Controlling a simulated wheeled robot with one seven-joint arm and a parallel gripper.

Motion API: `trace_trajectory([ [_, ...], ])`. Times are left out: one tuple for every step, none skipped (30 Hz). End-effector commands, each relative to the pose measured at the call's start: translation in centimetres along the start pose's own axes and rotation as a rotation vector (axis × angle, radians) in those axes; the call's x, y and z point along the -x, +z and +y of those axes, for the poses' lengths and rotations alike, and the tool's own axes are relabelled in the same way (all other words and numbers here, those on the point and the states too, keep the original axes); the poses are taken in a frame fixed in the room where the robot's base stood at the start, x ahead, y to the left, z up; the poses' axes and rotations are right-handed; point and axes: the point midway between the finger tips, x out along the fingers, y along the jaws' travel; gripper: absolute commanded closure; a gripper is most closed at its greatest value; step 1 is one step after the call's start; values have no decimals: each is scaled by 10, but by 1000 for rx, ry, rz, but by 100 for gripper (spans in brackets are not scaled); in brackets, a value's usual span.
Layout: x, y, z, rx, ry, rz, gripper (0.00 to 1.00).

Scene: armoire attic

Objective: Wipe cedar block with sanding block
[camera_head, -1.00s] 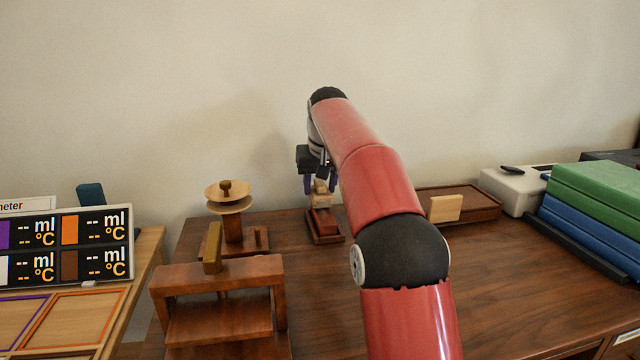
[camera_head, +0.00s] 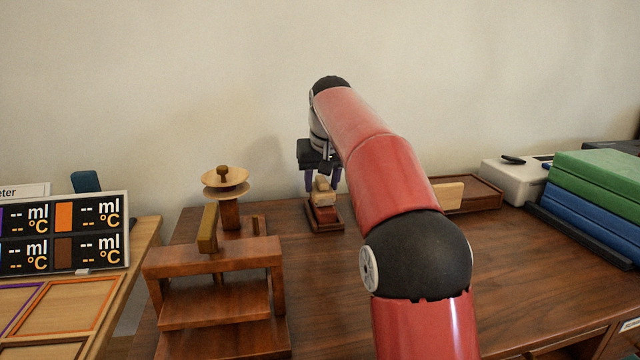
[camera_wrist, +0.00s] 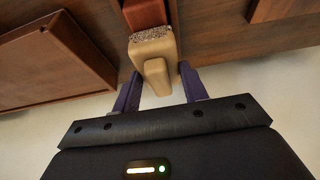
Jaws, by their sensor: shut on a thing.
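The tan sanding block (camera_head: 322,192) is held between the purple fingers of my gripper (camera_head: 322,181), above the back of the table. In the wrist view, the sanding block (camera_wrist: 152,46) has a raised grip between the fingers (camera_wrist: 159,84) and a grainy face turned to the cedar block. The reddish cedar block (camera_head: 325,214) lies in a small dark wooden holder (camera_head: 327,228). It also shows at the top of the wrist view (camera_wrist: 144,13). The sanding block appears to rest on the cedar block, but exact contact is hard to tell.
A wooden press-like frame (camera_head: 215,256) and a spindle with round discs (camera_head: 226,183) stand to the left. To the right are a shallow wooden tray (camera_head: 482,193), a white device (camera_head: 508,180) and green and blue boxes (camera_head: 598,187). The middle tabletop is mostly clear.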

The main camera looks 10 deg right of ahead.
Motion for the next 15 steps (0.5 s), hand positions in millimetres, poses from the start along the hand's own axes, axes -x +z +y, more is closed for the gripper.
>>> trace_trajectory([
  [0, 3, 0, 0, 0, 1, 75],
  [1, 3, 0, 0, 0, 1, 75],
  [2, 4, 0, 0, 0, 1, 75],
  [2, 4, 0, 0, 0, 1, 75],
  [2, 5, 0, 0, 0, 1, 75],
  [2, 7, 0, 0, 0, 1, 75],
  [3, 9, 0, 0, 0, 1, 75],
  [3, 11, 0, 0, 0, 1, 75],
  [3, 15, 0, 0, 0, 2, 75],
  [4, 18, 0, 0, 0, 2, 75],
  [5, 20, 0, 0, 0, 3, 75],
  [6, 24, 0, 0, 0, 2, 75],
  [7, 26, 0, 0, 0, 2, 75],
  [8, 29, 0, 0, 0, 2, 75],
  [9, 32, 0, 0, 0, 2, 75],
])
